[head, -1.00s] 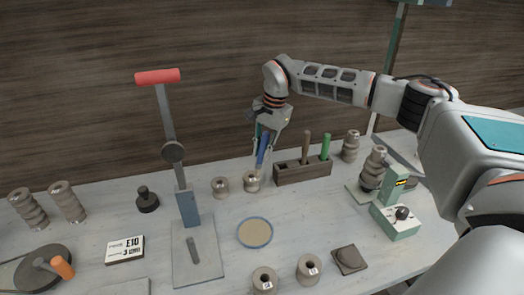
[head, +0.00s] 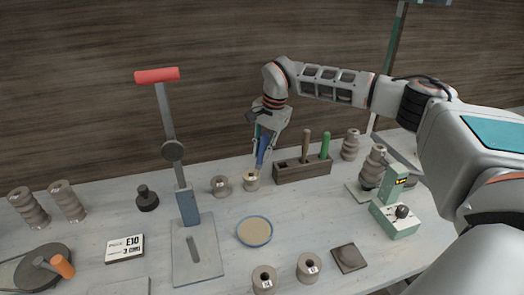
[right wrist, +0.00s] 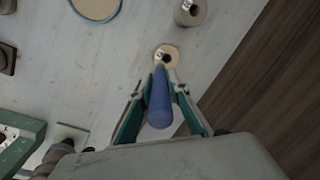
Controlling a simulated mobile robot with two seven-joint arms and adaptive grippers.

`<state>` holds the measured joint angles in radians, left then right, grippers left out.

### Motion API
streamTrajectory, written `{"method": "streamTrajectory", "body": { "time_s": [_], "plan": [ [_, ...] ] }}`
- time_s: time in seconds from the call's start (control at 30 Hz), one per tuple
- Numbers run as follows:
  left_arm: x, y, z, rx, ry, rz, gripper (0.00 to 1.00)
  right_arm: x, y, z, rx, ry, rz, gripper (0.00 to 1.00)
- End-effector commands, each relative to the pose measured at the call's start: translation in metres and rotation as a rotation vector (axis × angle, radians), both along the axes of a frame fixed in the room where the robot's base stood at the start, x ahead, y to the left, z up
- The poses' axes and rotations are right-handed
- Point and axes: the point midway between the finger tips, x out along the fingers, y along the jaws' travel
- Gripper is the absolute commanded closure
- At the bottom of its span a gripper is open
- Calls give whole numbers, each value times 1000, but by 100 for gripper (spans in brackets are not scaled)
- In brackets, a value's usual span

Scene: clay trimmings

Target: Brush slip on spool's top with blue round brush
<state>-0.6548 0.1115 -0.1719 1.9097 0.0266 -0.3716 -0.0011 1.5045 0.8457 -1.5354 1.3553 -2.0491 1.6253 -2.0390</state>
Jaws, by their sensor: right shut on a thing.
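My right gripper (head: 263,150) is shut on the blue round brush (head: 262,158), which points down at a spool (head: 251,184) left of the brush rack. In the right wrist view the blue brush (right wrist: 160,105) sits between the fingers of my right gripper (right wrist: 160,90). Its tip is at or just over the top of the spool (right wrist: 173,48); I cannot tell whether it touches. That top looks pale cream, with a dark hole and a small label. The slip dish (head: 270,240), blue-rimmed with beige slip, lies in front. My left gripper is out of view.
The dark brush rack (head: 300,173) holds a wooden-handled brush (head: 305,145) and a green brush (head: 325,145). Another spool (head: 220,187) stands close left. Two labelled spools (head: 264,284) (head: 309,270) stand in front. A lever press (head: 187,205) is at left, a green switch box (head: 395,220) at right.

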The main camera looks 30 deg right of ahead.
Motion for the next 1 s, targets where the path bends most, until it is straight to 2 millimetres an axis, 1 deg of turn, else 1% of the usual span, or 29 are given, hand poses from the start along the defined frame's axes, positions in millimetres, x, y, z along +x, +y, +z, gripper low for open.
{"method": "streamTrajectory", "body": {
  "time_s": [0.17, 0.53, 1.0],
  "plan": [
    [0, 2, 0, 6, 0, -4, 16, 0, 0, 1, 0, 0, 0, 100],
    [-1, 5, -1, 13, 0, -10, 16, 0, 0, 10, 0, 0, 0, 100],
    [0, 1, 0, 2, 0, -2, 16, 0, 0, 43, 0, -1, 0, 100]
  ]
}}
